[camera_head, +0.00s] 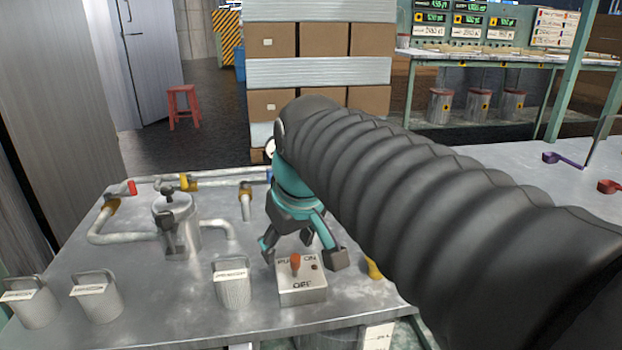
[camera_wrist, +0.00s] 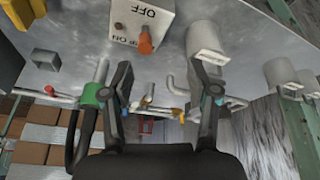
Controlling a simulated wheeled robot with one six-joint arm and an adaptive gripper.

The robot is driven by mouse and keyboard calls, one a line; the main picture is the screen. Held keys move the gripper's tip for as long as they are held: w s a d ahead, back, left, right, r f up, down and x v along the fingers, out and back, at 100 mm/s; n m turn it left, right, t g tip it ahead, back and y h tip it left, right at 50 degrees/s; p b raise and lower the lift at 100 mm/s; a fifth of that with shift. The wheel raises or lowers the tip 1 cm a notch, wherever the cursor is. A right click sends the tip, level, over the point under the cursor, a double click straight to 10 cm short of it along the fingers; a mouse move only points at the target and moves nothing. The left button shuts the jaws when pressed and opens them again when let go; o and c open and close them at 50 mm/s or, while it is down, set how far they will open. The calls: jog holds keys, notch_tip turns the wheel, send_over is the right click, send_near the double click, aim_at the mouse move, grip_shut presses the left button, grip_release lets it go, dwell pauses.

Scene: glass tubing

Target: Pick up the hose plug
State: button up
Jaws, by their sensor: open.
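My gripper (camera_head: 302,250) is open above the metal bench, its teal body pointing down, fingers just behind the switch box. In the wrist view my gripper (camera_wrist: 165,80) shows two spread fingers with nothing between them. A green collar (camera_wrist: 92,95) with a black curved hose (camera_wrist: 84,140) sits on a pale pipe just left of the left finger; it may be the hose plug, but I cannot tell. In the head view my black arm covers much of the bench's right part, and I cannot make out this collar there.
A switch box (camera_head: 302,292) with a red-orange lever stands in front of my gripper. Grey handled cylinders (camera_head: 232,283) stand along the front edge. A metal tank (camera_head: 177,222) with pipes is at left. Purple (camera_head: 565,160) and red (camera_head: 608,187) parts lie at right.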

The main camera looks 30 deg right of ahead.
jog(key=w+d+r+n+g+p, duration=0.1)
jog(key=w+d+r+n+g, duration=0.25)
jog(key=w+d+r, duration=1.2)
jog(key=shift+n+t+y, duration=0.35)
jog(key=shift+n+y, duration=0.05)
jog(key=shift+n, duration=0.05)
jog(key=w+f+b, duration=0.1)
jog(key=f, duration=0.2)
jog(key=w+f, duration=0.1)
jog(key=f, duration=0.2)
jog(key=w+f+b, duration=0.1)
jog(key=f, duration=0.2)
jog(key=shift+w+a+f+b, duration=0.25)
jog(key=shift+w+f+b, duration=0.05)
jog(key=shift+f, duration=0.05)
jog(key=shift+w+a+f+b, duration=0.1)
jog(key=shift+w+f+b, duration=0.1)
jog(key=shift+f, duration=0.7)
jog(key=shift+w+a+f+b, duration=0.1)
jog(key=shift+w+f+b, duration=0.15)
jog(key=shift+f, duration=0.6)
jog(key=shift+w+a+f+b, duration=0.1)
jog(key=shift+w+f+b, duration=0.1)
jog(key=shift+f, duration=0.7)
grip_shut()
